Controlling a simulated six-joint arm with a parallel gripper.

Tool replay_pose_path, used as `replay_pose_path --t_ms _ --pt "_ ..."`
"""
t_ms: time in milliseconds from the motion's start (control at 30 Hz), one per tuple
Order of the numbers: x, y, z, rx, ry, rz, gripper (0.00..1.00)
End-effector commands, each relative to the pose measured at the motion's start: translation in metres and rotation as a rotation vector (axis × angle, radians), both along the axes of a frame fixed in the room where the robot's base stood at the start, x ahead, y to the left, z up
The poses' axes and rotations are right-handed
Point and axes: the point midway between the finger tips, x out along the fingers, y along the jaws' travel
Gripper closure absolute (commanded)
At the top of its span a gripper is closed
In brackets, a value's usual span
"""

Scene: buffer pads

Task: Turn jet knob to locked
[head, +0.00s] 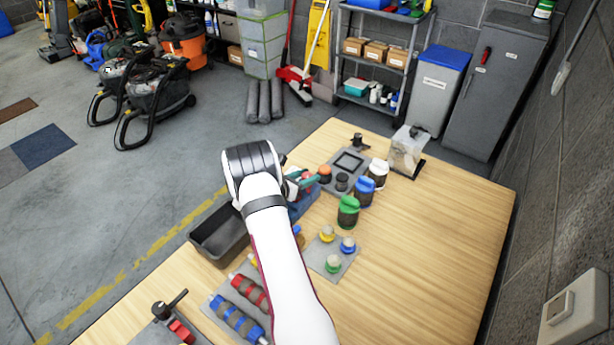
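A grey panel (352,158) with a black square frame lies towards the far side of the wooden table. A black knob (357,141) stands at its far edge, and a dark round knob (342,182) and an orange-topped knob (325,173) stand at its near side. I cannot tell which part is the jet knob or how it is turned. My arm reaches over the table, its black wrist joint (252,163) left of the panel. A teal, white and red shape (303,182) shows beside the wrist. I cannot make out my gripper's fingers.
Bottles with white, blue and green tops (348,212) stand right of the panel. A clear container (407,150) is farther right. A dark tray (220,236), roller rack (240,300) and black lever (170,304) are on the left. The table's right side is clear.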

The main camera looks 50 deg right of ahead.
Motion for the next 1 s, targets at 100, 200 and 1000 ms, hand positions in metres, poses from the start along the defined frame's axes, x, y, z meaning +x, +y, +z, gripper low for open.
replay_pose_path --t_ms 100,200,1000 --pt "0.0000 0.0001 0.0000 0.000 0.000 0.000 0.94" --pt "0.0000 0.0002 0.0001 0.000 0.000 0.000 1.00" --pt "0.0005 0.0007 -0.0013 0.001 -0.003 -0.391 1.00"
